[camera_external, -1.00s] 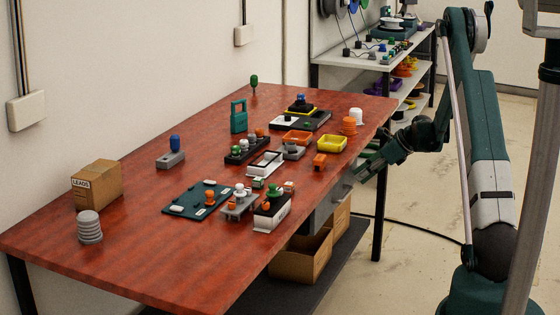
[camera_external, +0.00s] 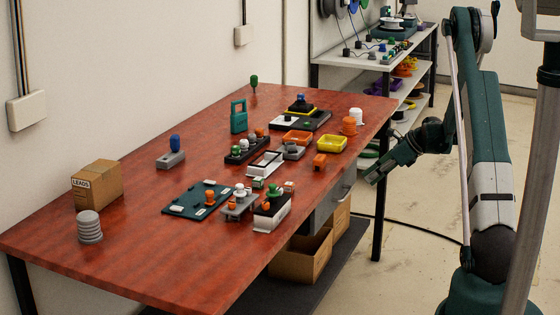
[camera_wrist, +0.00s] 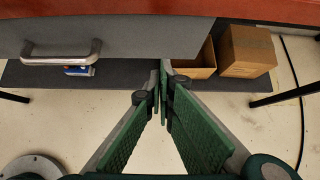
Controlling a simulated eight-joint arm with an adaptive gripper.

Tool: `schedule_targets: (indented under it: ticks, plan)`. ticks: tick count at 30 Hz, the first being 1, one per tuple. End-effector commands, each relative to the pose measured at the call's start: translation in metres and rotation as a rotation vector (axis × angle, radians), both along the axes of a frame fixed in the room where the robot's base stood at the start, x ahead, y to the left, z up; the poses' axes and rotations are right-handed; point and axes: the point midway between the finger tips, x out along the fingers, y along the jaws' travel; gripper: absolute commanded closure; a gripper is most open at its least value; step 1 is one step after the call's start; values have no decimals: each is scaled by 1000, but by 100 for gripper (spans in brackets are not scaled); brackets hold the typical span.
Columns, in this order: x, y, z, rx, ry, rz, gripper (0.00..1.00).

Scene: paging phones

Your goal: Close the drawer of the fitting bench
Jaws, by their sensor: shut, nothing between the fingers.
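The fitting bench (camera_external: 130,245) has a reddish-brown top. Its grey drawer (camera_external: 325,206) sits under the near long edge, and it also shows in the wrist view (camera_wrist: 140,38) with a metal bar handle (camera_wrist: 62,53) at left. No drawer interior shows; the front looks flush or nearly flush with the bench edge. My gripper (camera_external: 373,180) is shut and empty, out in front of the drawer and apart from it. In the wrist view my fingertips (camera_wrist: 163,72) meet to the right of the handle.
Small parts and trays cover the bench top's middle and far end. A bench leg (camera_external: 377,228) stands near my gripper.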

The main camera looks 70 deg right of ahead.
Motion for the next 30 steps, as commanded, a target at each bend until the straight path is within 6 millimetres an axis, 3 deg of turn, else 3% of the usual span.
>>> schedule_targets:
  ticks: [15, 30]
  plan:
    - [-62, -1, 60, -1, 1, -4, 100]
    - [-73, -1, 70, 0, 2, -1, 100]
